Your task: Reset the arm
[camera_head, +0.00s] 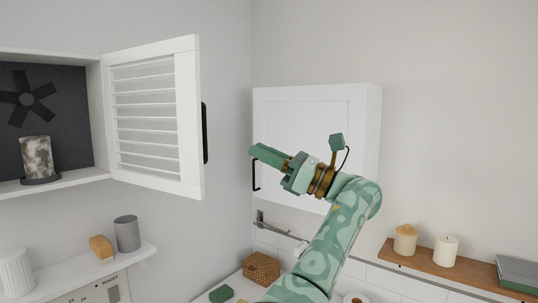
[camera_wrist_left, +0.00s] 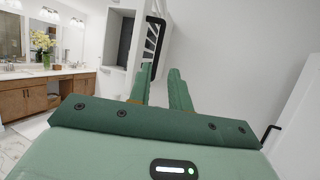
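My left arm rises from the bottom of the head view. Its green left gripper (camera_head: 253,151) points left, in front of the closed white wall cabinet. In the left wrist view the two fingers (camera_wrist_left: 160,80) stand apart with an empty gap between them. The louvred cabinet door (camera_head: 155,115) at the left stands open. Its black handle (camera_head: 205,133) is left of the fingertips and apart from them in the head view. The handle also shows beyond the fingers in the left wrist view (camera_wrist_left: 154,45). My right gripper is not in view.
The open cabinet (camera_head: 60,182) holds a marbled vase (camera_head: 36,158) and a dark fan-shaped object (camera_head: 27,99). A closed white cabinet (camera_head: 345,115) hangs behind my gripper. A shelf below holds a grey cup (camera_head: 127,233). A wooden shelf (camera_head: 440,268) with candles is at right.

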